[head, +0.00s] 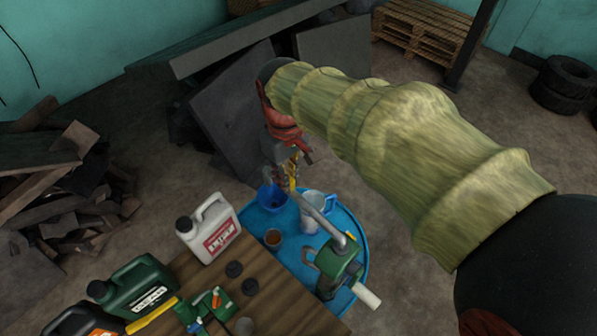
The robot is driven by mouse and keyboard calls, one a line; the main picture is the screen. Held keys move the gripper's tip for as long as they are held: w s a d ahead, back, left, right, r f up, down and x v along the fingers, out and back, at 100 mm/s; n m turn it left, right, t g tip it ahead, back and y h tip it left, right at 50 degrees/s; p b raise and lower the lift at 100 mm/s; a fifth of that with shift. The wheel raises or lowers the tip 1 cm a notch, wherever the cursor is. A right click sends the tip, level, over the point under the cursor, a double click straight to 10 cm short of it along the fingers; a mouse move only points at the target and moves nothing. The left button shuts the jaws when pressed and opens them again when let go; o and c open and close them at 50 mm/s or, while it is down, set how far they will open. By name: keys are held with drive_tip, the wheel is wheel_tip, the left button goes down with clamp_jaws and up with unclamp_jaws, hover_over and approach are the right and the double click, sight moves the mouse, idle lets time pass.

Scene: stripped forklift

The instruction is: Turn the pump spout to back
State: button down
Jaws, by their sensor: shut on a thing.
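The hand pump (338,268) has a green body and a white handle (366,295). It stands on the blue drum top (352,225). Its grey pump spout (325,222) curves out of the top and points to the upper left. My gripper (287,183) is at the outer end of the spout, shut on it. The fingers are dark with yellow parts and cover the spout's tip, so the exact contact is hidden. My arm comes in from the right, in a greenish sleeve.
A blue funnel (271,201), a clear jug (317,211) and a brown cup (272,238) are close to the spout. A white canister (208,230) and a green canister (142,287) stand on the wooden table (285,306) at left. Dark panels (235,110) lean behind.

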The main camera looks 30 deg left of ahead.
drive_tip(key=shift+s+a+n, duration=0.2)
drive_tip(key=shift+s+n, duration=0.3)
drive_tip(key=shift+s, duration=0.1)
drive_tip(key=c, duration=1.8)
unclamp_jaws()
drive_tip(key=shift+s, duration=0.15)
drive_tip(key=shift+r, duration=0.1)
wheel_tip(320, 180, up, 12)
